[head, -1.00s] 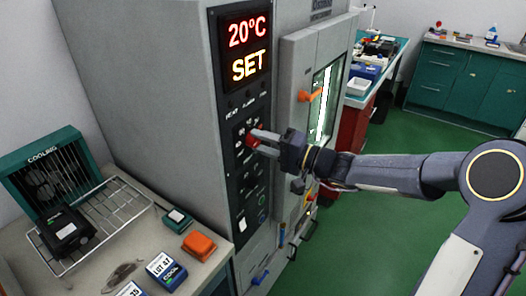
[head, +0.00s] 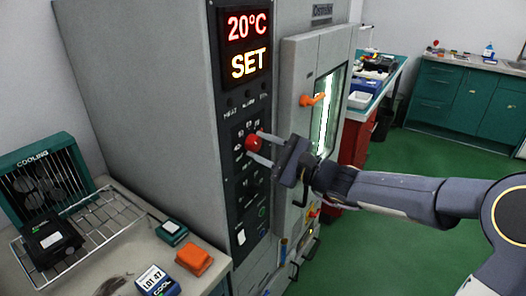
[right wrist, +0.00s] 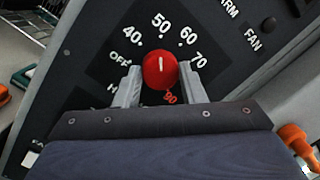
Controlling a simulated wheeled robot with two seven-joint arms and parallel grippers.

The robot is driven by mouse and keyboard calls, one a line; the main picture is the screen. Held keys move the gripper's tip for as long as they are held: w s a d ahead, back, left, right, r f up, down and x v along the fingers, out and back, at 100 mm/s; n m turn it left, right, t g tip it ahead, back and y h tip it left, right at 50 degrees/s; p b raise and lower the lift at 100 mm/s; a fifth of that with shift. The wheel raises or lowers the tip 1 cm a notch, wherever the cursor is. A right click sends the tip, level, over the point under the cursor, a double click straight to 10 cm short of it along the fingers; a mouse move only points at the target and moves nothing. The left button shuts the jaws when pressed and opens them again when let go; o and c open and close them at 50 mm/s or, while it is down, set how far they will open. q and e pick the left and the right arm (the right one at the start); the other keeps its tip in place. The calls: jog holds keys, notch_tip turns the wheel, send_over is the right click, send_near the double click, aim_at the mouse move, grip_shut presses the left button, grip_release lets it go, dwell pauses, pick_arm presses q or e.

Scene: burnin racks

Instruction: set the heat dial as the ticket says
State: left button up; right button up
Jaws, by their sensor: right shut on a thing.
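The heat dial is a round red knob (head: 254,142) on the black control panel of the grey chamber. In the right wrist view the dial (right wrist: 160,70) carries a white line that points up, close to the 50 mark. My right gripper (head: 258,146) is shut on the dial, one finger on each side. The display (head: 247,46) above reads 20°C and SET. My left gripper is not in view.
A teal cooling unit (head: 40,175) and a wire rack (head: 105,225) with a black device (head: 50,240) stand on the left bench. An orange block (head: 194,258) and a small teal box (head: 172,232) sit near its edge. The chamber door has an orange handle (head: 313,100).

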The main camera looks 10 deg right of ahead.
jog(key=m, duration=0.4)
jog(key=shift+t+h, duration=0.4)
jog(key=shift+s+m+h+p, duration=0.1)
jog(key=shift+m+h+p, duration=0.3)
jog(key=shift+m, duration=2.4)
jog(key=o, duration=1)
jog(key=v, duration=0.7)
jog(key=shift+s+d+f, duration=0.15)
jog(key=shift+s+f, duration=0.05)
jog(key=shift+s, duration=0.1)
